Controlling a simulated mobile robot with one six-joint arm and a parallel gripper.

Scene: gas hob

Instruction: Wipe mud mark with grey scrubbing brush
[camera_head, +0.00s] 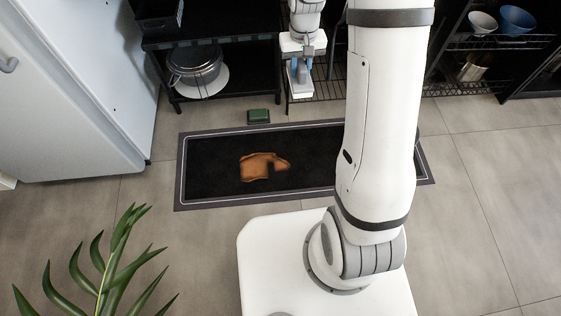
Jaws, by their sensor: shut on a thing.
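An orange-brown mud mark (258,167) lies on the black floor mat (215,187), left of the mat's middle. My gripper (301,72) is at the top centre, raised in front of the dark shelf and beyond the mat. It points down and is shut on a blue-grey and white thing, which looks like the scrubbing brush (303,89). The brush is small in view, and its bristles cannot be made out clearly. It is apart from the mud mark. My arm hides part of the mat's right side.
A small green block (258,116) lies on the floor just behind the mat. A pot (195,66) stands on the low black shelf. A white fridge (70,90) is at left, a plant (110,265) at front left. Bowls (515,19) sit on the right rack.

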